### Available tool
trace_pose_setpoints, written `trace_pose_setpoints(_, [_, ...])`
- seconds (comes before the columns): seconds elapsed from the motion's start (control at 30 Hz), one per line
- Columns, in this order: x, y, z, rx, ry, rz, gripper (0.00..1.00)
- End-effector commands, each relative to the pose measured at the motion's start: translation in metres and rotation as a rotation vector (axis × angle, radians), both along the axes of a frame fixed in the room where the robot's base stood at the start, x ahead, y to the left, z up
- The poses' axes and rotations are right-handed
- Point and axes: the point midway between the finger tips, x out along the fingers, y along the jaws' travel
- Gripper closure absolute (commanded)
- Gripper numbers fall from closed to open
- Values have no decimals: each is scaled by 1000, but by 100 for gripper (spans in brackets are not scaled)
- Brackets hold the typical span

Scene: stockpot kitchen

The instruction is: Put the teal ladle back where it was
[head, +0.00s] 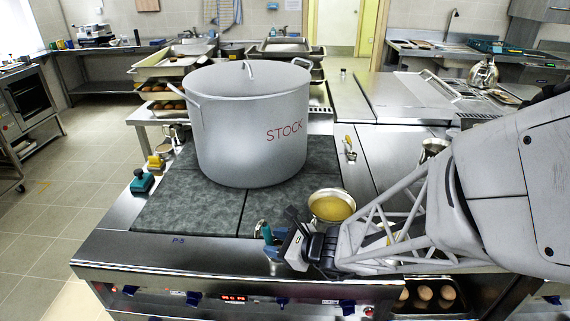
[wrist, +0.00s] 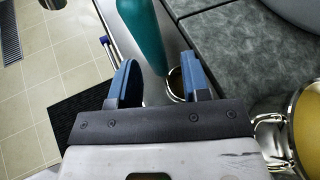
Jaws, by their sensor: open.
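The teal ladle shows in the wrist view as a teal handle (wrist: 148,32) running down from the top edge to between my fingers; its far end is out of view. My gripper (wrist: 158,66) is open, with one blue finger on each side of the handle's lower end. I cannot tell whether either finger touches it. A small round metal rim (wrist: 175,82) shows beside the right finger; I cannot tell whether it belongs to the ladle. In the head view my gripper (head: 277,243) is at the stove's front edge, beside a small teal piece (head: 267,234), partly hidden.
A large stockpot (head: 250,130) marked STOCK, with its lid on, stands on the dark stove top. A small pan of yellow liquid (head: 331,206) is close to my gripper, on the right. A teal-topped item (head: 142,181) sits at the stove's left edge. The front left stove top is clear.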

Motion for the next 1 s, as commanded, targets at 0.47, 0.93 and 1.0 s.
trace_pose_setpoints(0.47, [-21,-42,20,1,-2,-2,57])
trace_pose_setpoints(0.93, [-38,-73,34,1,-1,-2,57])
trace_pose_setpoints(1.0, [-40,-76,35,0,-1,-1,57])
